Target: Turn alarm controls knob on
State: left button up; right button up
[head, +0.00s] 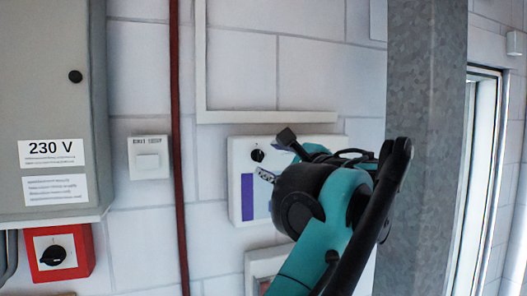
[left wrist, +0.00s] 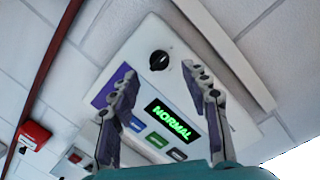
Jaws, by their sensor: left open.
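A white wall panel (head: 236,160) with a purple stripe carries a round black knob (head: 257,155) near its top. In the left wrist view the knob (left wrist: 159,60) is on the upper part of the panel, above a green-lit display (left wrist: 172,121) reading NORMAL and several small buttons. My left gripper (head: 277,157) is open in front of the panel. In the left wrist view its two fingers (left wrist: 160,80) are apart, with the knob beyond and between their tips, not touched. My arm hides the panel's right part in the head view. My right gripper is not in view.
A grey 230 V cabinet (head: 45,110) and a red box with a black knob (head: 53,255) are at the left. A white switch (head: 149,158) and a red pipe (head: 178,120) lie between. A grey metal column (head: 427,90) stands close to my arm's right.

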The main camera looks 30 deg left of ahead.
aim_at(260, 157)
pick_arm(q)
jog(key=x, duration=0.4)
jog(key=shift+a+p, duration=0.25)
jog(key=shift+p, duration=0.1)
jog(key=shift+w+a, duration=0.15)
jog(key=shift+w, duration=0.05)
grip_shut()
